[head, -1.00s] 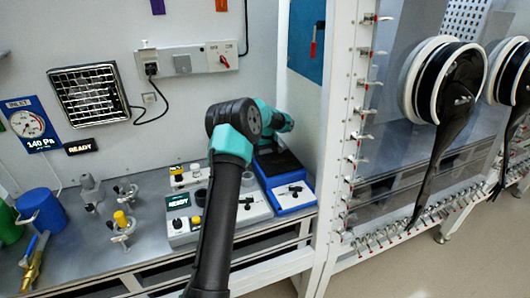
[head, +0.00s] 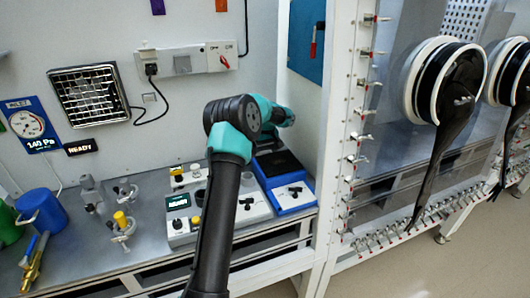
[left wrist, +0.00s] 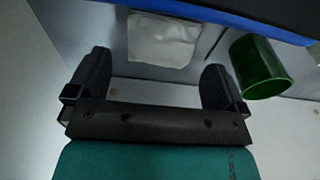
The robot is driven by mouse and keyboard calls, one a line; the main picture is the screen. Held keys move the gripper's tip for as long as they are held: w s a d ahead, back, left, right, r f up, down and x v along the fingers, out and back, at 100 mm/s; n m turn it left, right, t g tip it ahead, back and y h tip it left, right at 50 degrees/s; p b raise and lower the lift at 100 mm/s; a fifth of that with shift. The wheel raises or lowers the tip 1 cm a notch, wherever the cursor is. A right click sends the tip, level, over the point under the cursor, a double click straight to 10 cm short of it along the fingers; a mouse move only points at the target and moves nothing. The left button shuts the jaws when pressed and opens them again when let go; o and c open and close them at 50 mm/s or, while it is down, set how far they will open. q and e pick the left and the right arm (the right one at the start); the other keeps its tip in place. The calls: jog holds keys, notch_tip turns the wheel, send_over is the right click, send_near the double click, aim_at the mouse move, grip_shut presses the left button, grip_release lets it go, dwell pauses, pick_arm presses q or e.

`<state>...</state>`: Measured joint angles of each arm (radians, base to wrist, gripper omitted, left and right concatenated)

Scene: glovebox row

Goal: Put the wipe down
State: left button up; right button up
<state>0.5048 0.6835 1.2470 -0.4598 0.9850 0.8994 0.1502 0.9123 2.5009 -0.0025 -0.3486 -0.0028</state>
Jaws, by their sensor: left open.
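The wipe (left wrist: 163,40) is a pale, creased, roughly square sheet, seen in the left wrist view past the fingertips of my left gripper (left wrist: 156,68). That gripper is open, with its two dark fingers wide apart and nothing between them. The wipe looks flat on a grey surface and apart from both fingers. In the head view my left arm reaches over the bench toward the blue instrument (head: 283,180); the fingers are not clear there, and I cannot make out the wipe. My right gripper is in neither view.
A green cylindrical container (left wrist: 260,66) is right of the fingers in the left wrist view, below a blue edge (left wrist: 230,16). On the bench (head: 85,262) stand a grey control box (head: 180,226), a blue mug (head: 42,211) and clamps. A glovebox frame (head: 343,150) rises at right.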

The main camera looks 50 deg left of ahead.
pick_arm(q)
notch_tip(320, 180, up, 9)
jog(key=d, duration=0.1)
jog(key=shift+s+r, duration=0.15)
jog(key=shift+s, duration=0.05)
jog(key=shift+r, duration=0.1)
dwell(0.5)
